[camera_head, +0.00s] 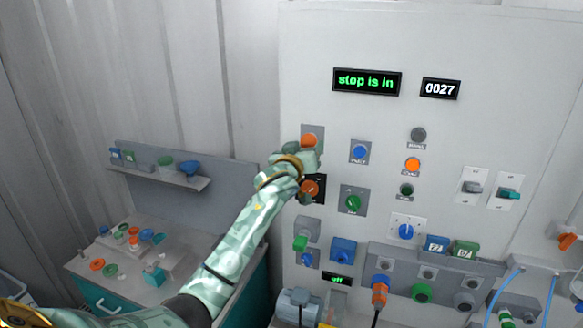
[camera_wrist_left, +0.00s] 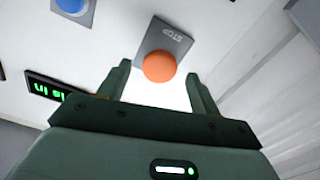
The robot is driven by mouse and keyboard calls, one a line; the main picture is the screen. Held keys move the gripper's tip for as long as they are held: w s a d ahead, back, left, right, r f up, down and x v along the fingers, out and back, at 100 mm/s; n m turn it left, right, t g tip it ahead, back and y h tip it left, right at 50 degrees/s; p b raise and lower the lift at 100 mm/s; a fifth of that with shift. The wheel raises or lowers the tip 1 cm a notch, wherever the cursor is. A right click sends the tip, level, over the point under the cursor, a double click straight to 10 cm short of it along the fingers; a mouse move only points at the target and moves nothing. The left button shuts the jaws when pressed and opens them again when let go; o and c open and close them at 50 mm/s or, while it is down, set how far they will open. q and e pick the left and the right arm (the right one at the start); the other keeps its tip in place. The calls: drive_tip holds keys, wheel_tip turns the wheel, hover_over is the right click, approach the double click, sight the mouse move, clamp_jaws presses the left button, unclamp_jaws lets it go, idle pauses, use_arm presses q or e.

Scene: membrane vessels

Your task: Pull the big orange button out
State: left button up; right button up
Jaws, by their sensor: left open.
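The big orange button (camera_head: 309,140) sits on a grey plate high on the left side of the white panel. In the left wrist view the orange button (camera_wrist_left: 159,68) shows as a round knob on a grey plate marked STOP. My left gripper (camera_head: 310,158) is at the panel, just in front of and below the button, hiding part of it. In the wrist view its two fingers (camera_wrist_left: 158,75) are open, one on each side of the button, with gaps visible. I cannot tell how deep the fingers reach. My right gripper is not in view.
A display (camera_head: 366,82) reads "stop is in"; a counter (camera_head: 440,89) reads 0027. Another orange knob (camera_head: 313,188) lies just below my gripper. A blue button (camera_head: 360,152) is to the right. A side bench (camera_head: 120,275) with small parts stands left.

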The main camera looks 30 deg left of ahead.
use_arm(q)
drive_tip(key=b+v, duration=0.2)
drive_tip(key=v, duration=1.1)
drive_tip(key=shift+a, duration=0.1)
